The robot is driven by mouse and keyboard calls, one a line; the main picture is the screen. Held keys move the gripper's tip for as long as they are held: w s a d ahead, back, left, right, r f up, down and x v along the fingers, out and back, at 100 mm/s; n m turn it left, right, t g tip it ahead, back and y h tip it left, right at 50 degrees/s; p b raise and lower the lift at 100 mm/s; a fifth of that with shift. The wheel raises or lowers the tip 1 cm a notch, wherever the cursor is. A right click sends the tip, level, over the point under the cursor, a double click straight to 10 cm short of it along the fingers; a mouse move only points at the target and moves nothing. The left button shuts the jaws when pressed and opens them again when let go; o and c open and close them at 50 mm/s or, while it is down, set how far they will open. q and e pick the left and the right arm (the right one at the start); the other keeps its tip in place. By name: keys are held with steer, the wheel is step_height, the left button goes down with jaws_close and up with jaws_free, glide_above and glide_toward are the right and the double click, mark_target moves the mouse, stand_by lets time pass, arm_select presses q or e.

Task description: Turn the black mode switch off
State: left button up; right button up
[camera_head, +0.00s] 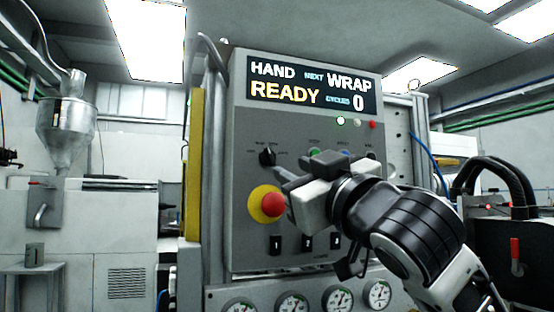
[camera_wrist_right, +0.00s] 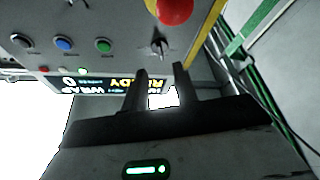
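The black mode switch (camera_head: 267,156) is a small rotary knob on the upper left of the grey control panel (camera_head: 245,125), with small labels around it. I cannot clearly tell which label it points to. It also shows in the right wrist view (camera_wrist_right: 160,46), just beyond the fingertips. My right gripper (camera_head: 283,179) is in front of the panel, slightly below and right of the switch in the head view. Its two fingers (camera_wrist_right: 161,70) stand apart with nothing between them, and they appear not to touch the switch. My left gripper is not in view.
A red emergency button on a yellow base (camera_head: 266,203) sits just below the switch. Small coloured buttons (camera_wrist_right: 63,43) lie beside it, partly hidden by my arm in the head view. The display (camera_head: 310,85) reads HAND, READY, NEXT WRAP, CYCLES 0. Gauges (camera_head: 291,305) line the bottom.

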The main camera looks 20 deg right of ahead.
mark_target(272, 157)
steer(key=x, duration=0.7)
jaws_close()
